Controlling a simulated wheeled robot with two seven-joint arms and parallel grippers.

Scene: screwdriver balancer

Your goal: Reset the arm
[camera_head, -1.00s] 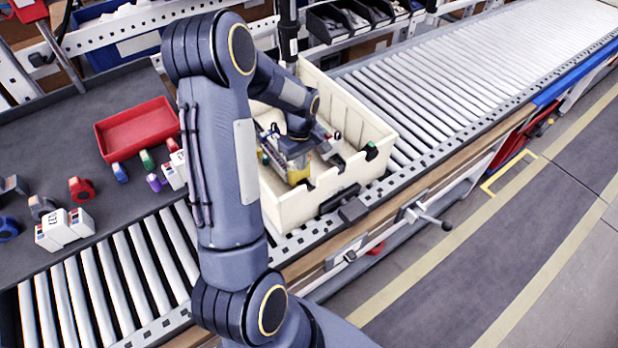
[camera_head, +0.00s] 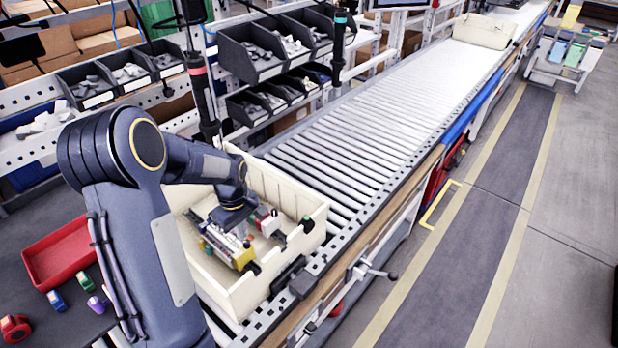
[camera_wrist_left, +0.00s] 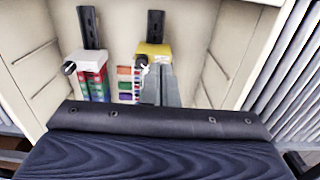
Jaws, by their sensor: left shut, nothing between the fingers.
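My left arm reaches over the cream crate (camera_head: 300,243), with its wrist inside the crate. My left gripper (camera_wrist_left: 158,72) shows in the left wrist view as grey fingers held together, with nothing between them. In that view a yellow-topped piece (camera_wrist_left: 154,50) lies just beyond the fingertips; I cannot tell whether they touch. A white-topped piece (camera_wrist_left: 87,62) with coloured sides sits to its left. In the head view the yellow piece (camera_head: 243,259) shows near the crate's front wall, and the fingertips are hard to make out. My right gripper is not in view.
The crate stands on a roller conveyor (camera_head: 370,125) that runs clear up to a second cream crate (camera_head: 484,31). A red tray (camera_head: 60,252) and small coloured items lie on the left. Racks with black bins (camera_head: 250,50) stand behind. A grey floor lies at the right.

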